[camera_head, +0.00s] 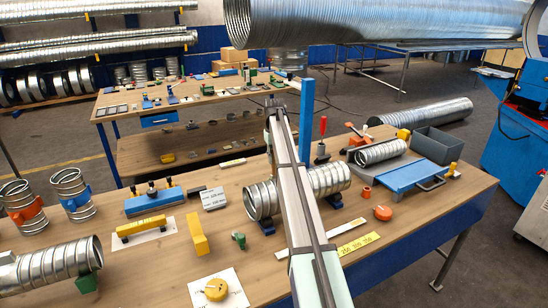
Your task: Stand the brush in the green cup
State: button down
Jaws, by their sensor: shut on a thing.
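My arm reaches up the middle of the view from the bottom, over the near bench. Its far, dark end stands in front of the far table; no fingers can be made out there, so my gripper and anything in it do not show. I cannot pick out a brush or a green cup with certainty. A small green object (239,240) sits on the near bench left of my arm, too small to name surely. Several small green pieces lie on the far table.
Ribbed duct (262,200) lies behind my arm on the near bench (150,270). A blue post (307,120) and a red-handled tool (322,140) stand right of the arm. A grey bin (437,146) stands right. Large duct (370,22) hangs above.

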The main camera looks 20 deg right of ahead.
jog(key=shift+f+b, duration=0.35)
jog(key=shift+f, duration=0.95)
jog(key=c, duration=0.9)
grip_release()
jog(key=shift+c, duration=0.2)
jog(key=shift+r, duration=0.1)
notch_tip(320, 180, up, 12)
jog(key=shift+f, duration=0.1)
